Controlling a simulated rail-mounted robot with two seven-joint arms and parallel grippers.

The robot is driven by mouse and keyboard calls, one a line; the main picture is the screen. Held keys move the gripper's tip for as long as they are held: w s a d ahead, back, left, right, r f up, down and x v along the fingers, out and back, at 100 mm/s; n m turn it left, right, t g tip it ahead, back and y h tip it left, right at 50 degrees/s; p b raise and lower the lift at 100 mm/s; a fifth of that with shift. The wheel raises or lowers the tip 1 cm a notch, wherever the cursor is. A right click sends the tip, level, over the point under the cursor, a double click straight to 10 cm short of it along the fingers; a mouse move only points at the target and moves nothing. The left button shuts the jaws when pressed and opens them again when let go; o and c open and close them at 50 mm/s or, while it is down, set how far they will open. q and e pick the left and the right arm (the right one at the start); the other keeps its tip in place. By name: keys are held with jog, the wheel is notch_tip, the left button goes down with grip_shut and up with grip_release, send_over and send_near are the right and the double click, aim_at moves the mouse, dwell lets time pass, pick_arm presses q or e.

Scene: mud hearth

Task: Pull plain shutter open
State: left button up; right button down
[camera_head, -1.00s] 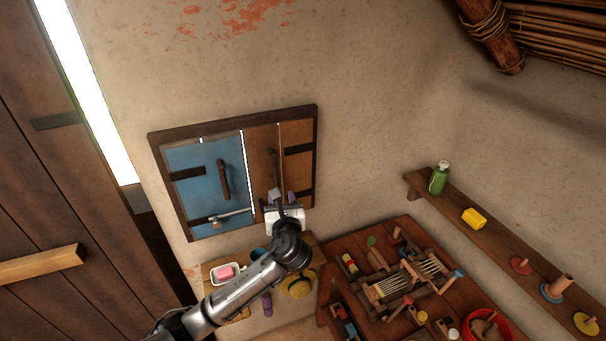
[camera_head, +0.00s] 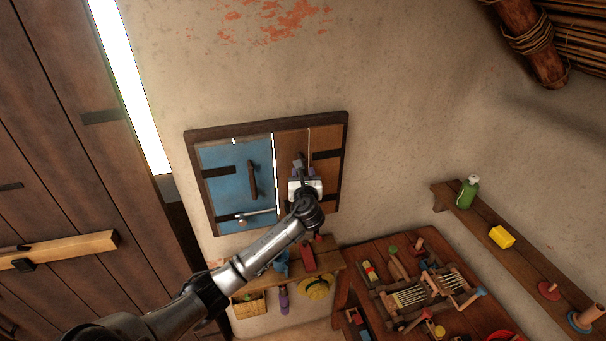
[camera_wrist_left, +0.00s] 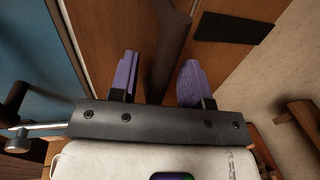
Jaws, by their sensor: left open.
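The plain brown wooden shutter (camera_head: 322,176) is the right leaf of the window in the wall. It looks shut, beside the blue leaf. My left gripper (camera_head: 298,168) is in front of it, over its dark handle. In the left wrist view my left gripper (camera_wrist_left: 158,80) is open, with its two purple fingers apart. The dark upright handle (camera_wrist_left: 170,48) of the plain shutter (camera_wrist_left: 130,22) stands between the fingers in this view. Whether a finger touches it I cannot tell. The handle's lower part is hidden by the gripper. My right gripper is not in view.
The blue shutter (camera_head: 228,188) is on the left, with its own handle (camera_head: 252,180) and a metal latch (camera_head: 256,213). Below the window is a small shelf (camera_head: 326,256) with items. A cluttered wooden table (camera_head: 385,250) stands to the right. A wall shelf (camera_head: 530,258) holds a green bottle (camera_head: 468,192).

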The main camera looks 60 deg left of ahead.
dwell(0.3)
pick_arm(q)
grip_shut()
dwell(0.4)
